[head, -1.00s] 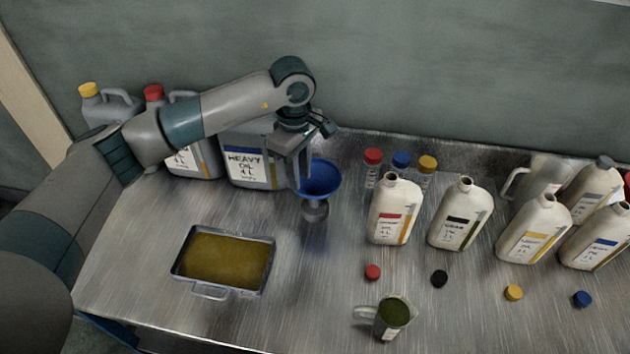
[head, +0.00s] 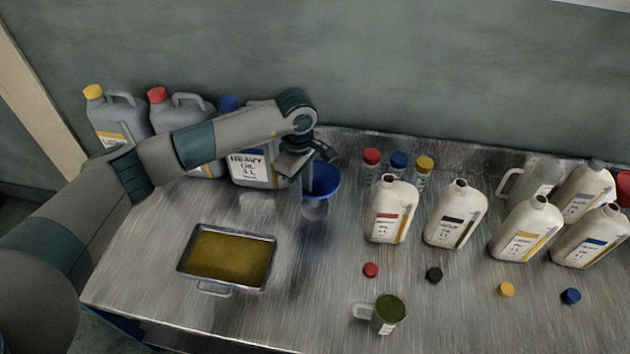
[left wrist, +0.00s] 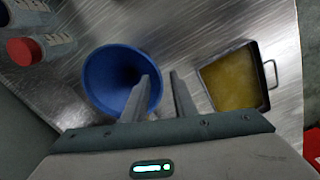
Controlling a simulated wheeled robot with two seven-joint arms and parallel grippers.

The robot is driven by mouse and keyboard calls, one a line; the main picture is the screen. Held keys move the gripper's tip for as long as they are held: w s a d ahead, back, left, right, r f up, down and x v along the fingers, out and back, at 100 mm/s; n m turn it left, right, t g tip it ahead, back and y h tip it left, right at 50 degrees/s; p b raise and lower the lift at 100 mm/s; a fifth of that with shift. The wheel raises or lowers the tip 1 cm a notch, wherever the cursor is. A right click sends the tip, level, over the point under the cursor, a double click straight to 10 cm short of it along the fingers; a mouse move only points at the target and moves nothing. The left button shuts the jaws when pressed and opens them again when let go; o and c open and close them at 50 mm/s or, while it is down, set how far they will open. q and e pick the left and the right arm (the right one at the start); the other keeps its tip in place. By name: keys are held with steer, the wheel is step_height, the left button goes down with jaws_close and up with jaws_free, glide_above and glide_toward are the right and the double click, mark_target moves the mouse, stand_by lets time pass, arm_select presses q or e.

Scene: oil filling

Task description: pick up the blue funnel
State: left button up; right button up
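The blue funnel (head: 325,182) is upright in the head view, wide mouth up, near the middle of the table's back part. Its lower part shows pale and grey, and I cannot tell what it rests on. In the left wrist view the funnel (left wrist: 112,82) is at the left, its mouth facing the camera. My left gripper (head: 304,181) is at the funnel's left side. In the left wrist view its two fingers (left wrist: 160,88) are apart, one over the funnel's mouth and one outside its rim. My right gripper is not in view.
Grey jugs, including the HEAVY OIL one (head: 252,168), stand behind and left of the gripper. An oil tray (head: 272,262) lies in front left. Cream bottles (head: 392,208), capped small bottles (head: 371,165), loose caps (head: 371,270) and a green-filled jug (head: 388,312) are to the right.

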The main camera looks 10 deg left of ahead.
arm_select(q)
steer(key=shift+f, duration=0.25)
jaws_close()
stand_by(0.4)
steer(key=shift+w+r+b, duration=0.1)
steer(key=shift+r+b, duration=0.35)
steer(key=shift+r, duration=0.05)
step_height(320, 180, up, 9)
steer(key=b, duration=0.4)
